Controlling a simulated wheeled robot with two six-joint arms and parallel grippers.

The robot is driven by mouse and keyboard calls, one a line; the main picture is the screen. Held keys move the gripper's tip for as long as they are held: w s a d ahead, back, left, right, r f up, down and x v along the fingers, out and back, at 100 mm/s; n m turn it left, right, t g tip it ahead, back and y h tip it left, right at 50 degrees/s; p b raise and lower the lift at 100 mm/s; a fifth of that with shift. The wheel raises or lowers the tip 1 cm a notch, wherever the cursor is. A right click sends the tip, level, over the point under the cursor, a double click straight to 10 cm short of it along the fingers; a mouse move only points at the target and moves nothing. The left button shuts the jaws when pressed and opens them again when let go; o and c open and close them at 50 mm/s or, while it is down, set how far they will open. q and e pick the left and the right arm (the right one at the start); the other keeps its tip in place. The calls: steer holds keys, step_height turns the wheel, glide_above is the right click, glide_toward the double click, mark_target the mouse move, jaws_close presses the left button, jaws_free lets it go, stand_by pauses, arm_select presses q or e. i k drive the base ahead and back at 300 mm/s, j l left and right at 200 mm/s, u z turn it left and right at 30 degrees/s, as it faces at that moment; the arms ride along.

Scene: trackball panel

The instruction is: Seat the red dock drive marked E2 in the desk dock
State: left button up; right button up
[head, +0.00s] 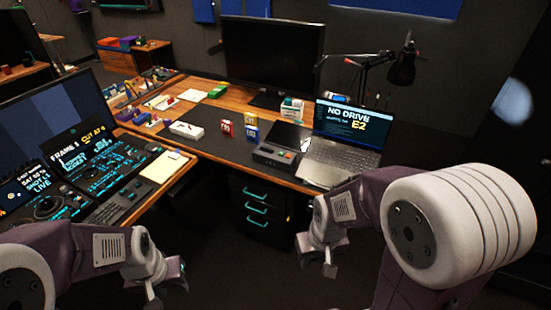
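A small red drive (225,128) stands upright on the dark desk mat, left of the monitor's base. Its marking is too small to read. The desk dock (275,156) is a low dark grey box near the desk's front edge, just left of the laptop. No drive can be made out standing in it. My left gripper (167,286) is low at the bottom left, in front of the desk, open and empty. My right gripper (317,264) hangs in front of the desk's right part, below the laptop, open and empty.
The laptop (345,148) reads "NO DRIVE" and "E2". Blue (250,120) and yellow (251,134) items stand right of the red drive. A white box (187,130) lies left of it. The monitor (272,52) and a black lamp (402,66) stand behind. The mat's front is mostly clear.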

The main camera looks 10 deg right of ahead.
mark_target(265, 154)
steer(key=i+j+z, duration=0.15)
steer(key=i+z, duration=0.2)
steer(key=i, duration=0.25)
steer(key=i+j+z, duration=0.4)
steer(key=i, duration=0.15)
steer(key=i+j+z, duration=0.35)
steer(key=i+j, duration=0.05)
steer(key=i, duration=0.1)
